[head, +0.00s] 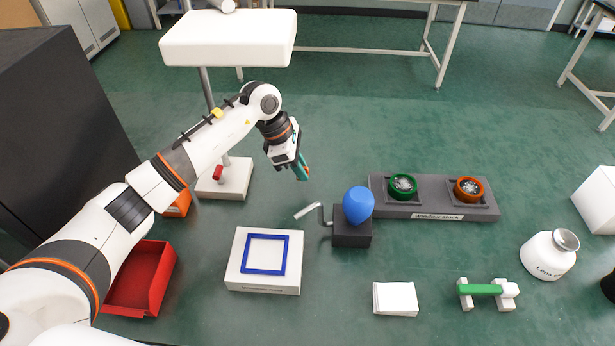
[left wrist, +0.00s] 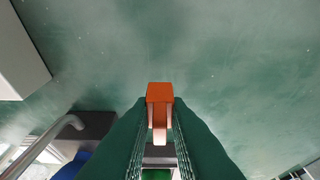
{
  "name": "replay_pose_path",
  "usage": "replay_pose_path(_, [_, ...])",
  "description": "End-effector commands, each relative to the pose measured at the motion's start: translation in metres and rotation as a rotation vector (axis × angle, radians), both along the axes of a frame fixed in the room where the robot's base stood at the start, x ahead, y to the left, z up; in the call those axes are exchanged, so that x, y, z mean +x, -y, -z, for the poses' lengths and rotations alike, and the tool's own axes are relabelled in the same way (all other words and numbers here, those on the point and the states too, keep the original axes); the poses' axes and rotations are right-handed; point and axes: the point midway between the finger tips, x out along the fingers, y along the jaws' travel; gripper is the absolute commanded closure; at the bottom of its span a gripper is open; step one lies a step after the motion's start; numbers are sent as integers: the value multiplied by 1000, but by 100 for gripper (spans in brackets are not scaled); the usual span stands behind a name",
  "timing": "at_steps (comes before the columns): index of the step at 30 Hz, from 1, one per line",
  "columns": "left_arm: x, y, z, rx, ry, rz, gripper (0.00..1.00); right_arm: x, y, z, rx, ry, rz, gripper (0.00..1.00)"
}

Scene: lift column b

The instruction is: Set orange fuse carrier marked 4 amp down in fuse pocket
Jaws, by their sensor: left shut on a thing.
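My left gripper (head: 302,168) is shut on an orange block, the fuse carrier (left wrist: 159,93), which shows between its dark green fingers in the left wrist view. In the head view the gripper is tilted downward above the green floor, and only a sliver of orange shows at its teal fingers. No 4 amp marking can be read. I cannot make out a fuse pocket in either view. My right gripper is not in view.
A grey stock tray (head: 430,208) holds green and orange rings. A white block with a blue frame (head: 265,254), a red bin (head: 143,280) and a white stand (head: 225,181) are nearby.

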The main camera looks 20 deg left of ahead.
Motion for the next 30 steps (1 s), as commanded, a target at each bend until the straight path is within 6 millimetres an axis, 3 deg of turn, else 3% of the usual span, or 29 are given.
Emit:
replay_pose_path(5, [0, 1, 14, -2, -1, -1, 100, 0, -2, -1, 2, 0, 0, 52])
replay_pose_path(12, [0, 1, 45, -1, -2, 0, 100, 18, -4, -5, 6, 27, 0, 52])
replay_pose_path(23, [0, 0, 51, -1, 1, 1, 100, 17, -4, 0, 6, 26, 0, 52])
replay_pose_path(24, [0, 0, 50, -1, 2, 0, 82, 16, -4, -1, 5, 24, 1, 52])
replay_pose_path(27, [0, 0, 50, -1, 1, 0, 65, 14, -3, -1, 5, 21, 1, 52])
replay_pose_path(30, [0, 0, 49, -1, 1, 1, 63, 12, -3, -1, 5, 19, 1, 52])
